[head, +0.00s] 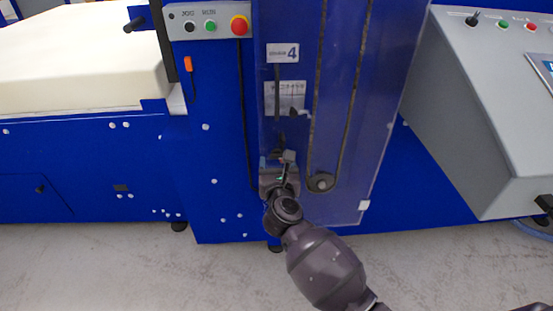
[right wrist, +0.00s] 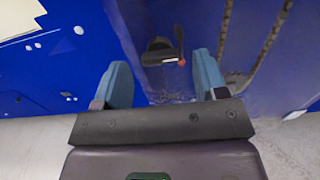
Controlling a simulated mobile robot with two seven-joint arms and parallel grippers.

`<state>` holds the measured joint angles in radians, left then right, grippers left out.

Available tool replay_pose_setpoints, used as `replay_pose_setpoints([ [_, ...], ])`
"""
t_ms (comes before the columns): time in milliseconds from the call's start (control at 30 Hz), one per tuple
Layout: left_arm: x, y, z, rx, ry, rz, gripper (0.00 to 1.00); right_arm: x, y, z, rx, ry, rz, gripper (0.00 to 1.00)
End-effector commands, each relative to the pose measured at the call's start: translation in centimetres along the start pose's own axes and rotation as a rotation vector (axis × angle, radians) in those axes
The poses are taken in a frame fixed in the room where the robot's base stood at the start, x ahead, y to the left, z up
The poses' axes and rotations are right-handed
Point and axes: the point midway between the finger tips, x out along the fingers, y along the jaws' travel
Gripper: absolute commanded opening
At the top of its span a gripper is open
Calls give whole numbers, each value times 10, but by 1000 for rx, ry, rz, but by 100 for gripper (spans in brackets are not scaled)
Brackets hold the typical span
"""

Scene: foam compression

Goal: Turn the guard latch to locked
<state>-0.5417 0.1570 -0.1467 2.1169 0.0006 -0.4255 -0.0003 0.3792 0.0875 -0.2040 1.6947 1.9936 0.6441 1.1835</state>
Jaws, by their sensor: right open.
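The guard latch (right wrist: 160,50) shows in the right wrist view as a dark block on the blue machine front, with a short arm and a red tip at its right. My right gripper (right wrist: 161,58) is open. Its two blue-grey fingers stand on either side of the latch with clear gaps; I cannot tell how deep they reach. In the head view my right gripper (head: 282,160) is at the lower part of the clear guard (head: 345,120) and mostly hides the latch. My left gripper is not in view.
A control strip (head: 208,24) with a red stop button (head: 239,25) is above left. An orange handle (head: 187,64) is below it. A grey console (head: 490,110) stands at the right. A cream foam block (head: 75,60) lies at the left. The floor in front is bare.

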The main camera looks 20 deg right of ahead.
Motion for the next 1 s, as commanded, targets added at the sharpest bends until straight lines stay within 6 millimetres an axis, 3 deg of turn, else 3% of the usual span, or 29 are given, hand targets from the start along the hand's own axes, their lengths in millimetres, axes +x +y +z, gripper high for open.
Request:
replay_pose_setpoints([
  [200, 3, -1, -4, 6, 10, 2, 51, 18, 0, -1, -1, 0, 0, 66],
  [567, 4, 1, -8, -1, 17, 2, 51, 22, 0, 0, 0, 0, 0, 66],
  [900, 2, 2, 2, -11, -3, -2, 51, 22, 0, 0, 0, 0, 0, 17],
  [1000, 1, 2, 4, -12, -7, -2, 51, 22, 0, 0, -2, -1, 0, 17],
])
